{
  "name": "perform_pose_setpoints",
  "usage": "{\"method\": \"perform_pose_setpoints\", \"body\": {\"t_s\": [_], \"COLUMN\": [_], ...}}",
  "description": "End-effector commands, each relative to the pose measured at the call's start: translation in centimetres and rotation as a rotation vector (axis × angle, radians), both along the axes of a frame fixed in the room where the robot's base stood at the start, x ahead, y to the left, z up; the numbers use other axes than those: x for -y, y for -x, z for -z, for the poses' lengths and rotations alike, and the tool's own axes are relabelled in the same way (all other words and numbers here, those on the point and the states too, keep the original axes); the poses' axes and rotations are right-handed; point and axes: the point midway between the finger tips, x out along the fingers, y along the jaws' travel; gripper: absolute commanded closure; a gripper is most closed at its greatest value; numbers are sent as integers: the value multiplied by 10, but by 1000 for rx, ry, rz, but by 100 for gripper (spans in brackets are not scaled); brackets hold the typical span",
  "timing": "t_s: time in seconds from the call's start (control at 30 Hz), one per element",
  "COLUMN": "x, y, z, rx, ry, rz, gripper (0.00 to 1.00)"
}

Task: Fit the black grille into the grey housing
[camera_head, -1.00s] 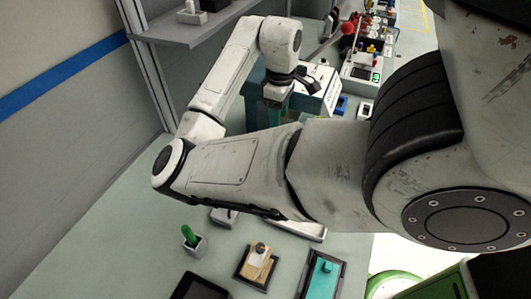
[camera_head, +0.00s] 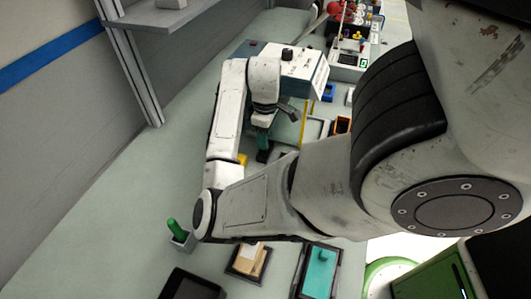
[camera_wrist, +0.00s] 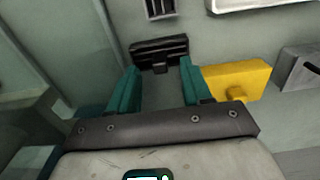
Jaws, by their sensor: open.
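My gripper (camera_wrist: 159,67) has two teal fingers, spread apart with nothing held between them. The black grille (camera_wrist: 158,48), a dark ribbed bar, lies on the grey surface just beyond the fingertips, roughly centred between them in the wrist view. In the head view my gripper (camera_head: 263,150) points down over the bench; the grille is not clearly visible there. A grey part with dark slots (camera_wrist: 160,8) is cut by the top edge of the wrist view, and a grey block with a dark opening (camera_wrist: 299,70) stands at the right. I cannot tell which is the housing.
A yellow block (camera_wrist: 238,78) sits close to the right finger. A white and blue box (camera_head: 295,66) stands behind my gripper. A green-handled item (camera_head: 178,231), a beige part on a tray (camera_head: 248,257) and a teal part (camera_head: 320,271) are at the near side.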

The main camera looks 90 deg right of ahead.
Motion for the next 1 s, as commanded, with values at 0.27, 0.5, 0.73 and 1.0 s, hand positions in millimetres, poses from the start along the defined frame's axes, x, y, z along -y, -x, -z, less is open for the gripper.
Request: {"method": "perform_pose_setpoints", "body": {"t_s": [0.27,0.5,0.73,1.0], "x": [0,0,0,0], "y": [0,0,0,0], "z": [20,19,19,19], "rx": [0,1,1,1], "ry": [0,0,0,0], "rz": [0,0,0,0], "gripper": [51,59,81,100]}}
